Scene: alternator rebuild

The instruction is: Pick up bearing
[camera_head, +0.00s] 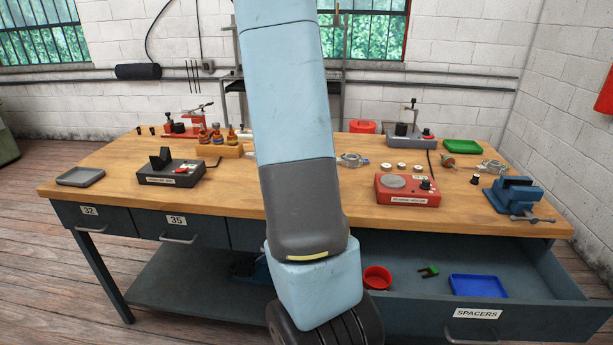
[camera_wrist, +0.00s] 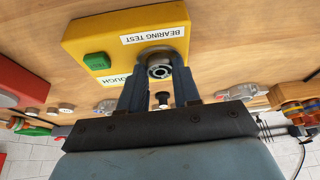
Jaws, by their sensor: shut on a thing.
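The bearing (camera_wrist: 159,71) is a small metal ring with a dark centre. In the wrist view it sits between the fingertips of my gripper (camera_wrist: 158,76), which is shut on it. The bearing is right at the edge of a yellow box (camera_wrist: 85,38) labelled BEARING TEST; I cannot tell whether it touches the box. The box has a green button (camera_wrist: 97,61). In the head view my arm hides the gripper, the bearing and the yellow box.
A red heater (camera_head: 408,196) and a blue vise (camera_head: 514,194) stand on the right of the wooden bench (camera_head: 240,199). A grey device (camera_head: 170,174) stands on the left. The SPACERS drawer (camera_head: 540,318) is open in front, holding a blue tray (camera_head: 478,287) and red bowl (camera_head: 377,277).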

